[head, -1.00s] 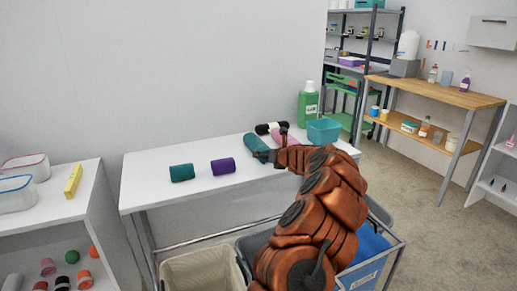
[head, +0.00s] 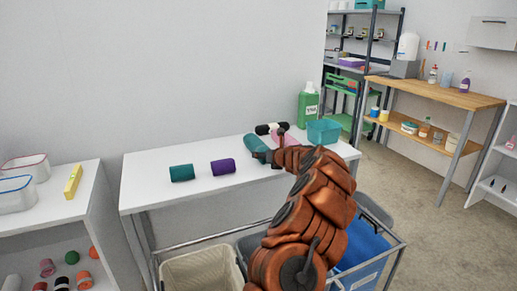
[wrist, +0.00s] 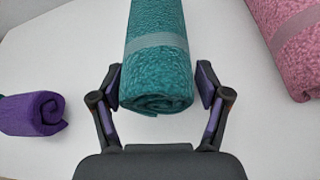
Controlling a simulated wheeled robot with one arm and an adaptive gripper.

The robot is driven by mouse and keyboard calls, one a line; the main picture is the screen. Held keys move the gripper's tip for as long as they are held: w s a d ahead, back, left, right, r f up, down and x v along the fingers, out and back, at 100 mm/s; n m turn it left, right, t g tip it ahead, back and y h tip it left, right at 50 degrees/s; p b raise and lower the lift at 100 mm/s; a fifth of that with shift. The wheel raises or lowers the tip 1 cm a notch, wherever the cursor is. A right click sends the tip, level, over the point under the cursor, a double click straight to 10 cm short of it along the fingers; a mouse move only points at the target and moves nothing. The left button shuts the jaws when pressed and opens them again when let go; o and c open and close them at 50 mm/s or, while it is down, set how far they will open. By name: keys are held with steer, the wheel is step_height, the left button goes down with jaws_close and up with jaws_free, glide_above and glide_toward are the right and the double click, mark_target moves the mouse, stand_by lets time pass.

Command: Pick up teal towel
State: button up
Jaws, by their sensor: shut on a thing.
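The teal towel (head: 256,146) is a rolled textured towel with a pale band, lying on the white table beneath the back wall. It also shows in the wrist view (wrist: 158,65), its spiral end facing me. My gripper (wrist: 160,82) has one finger on each side of the near end of the roll and is shut on it. In the head view my gripper (head: 268,156) is at the towel's right front, partly hidden by my arm. I cannot see the towel lifted clear of the table.
A darker teal roll (head: 181,173) and a purple roll (head: 223,167) lie to the left on the white table (head: 150,197). A pink towel (wrist: 296,38) is close on the right. Bins sit below.

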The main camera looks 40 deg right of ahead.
steer(key=shift+c, duration=0.8)
steer(key=shift+r, duration=0.1)
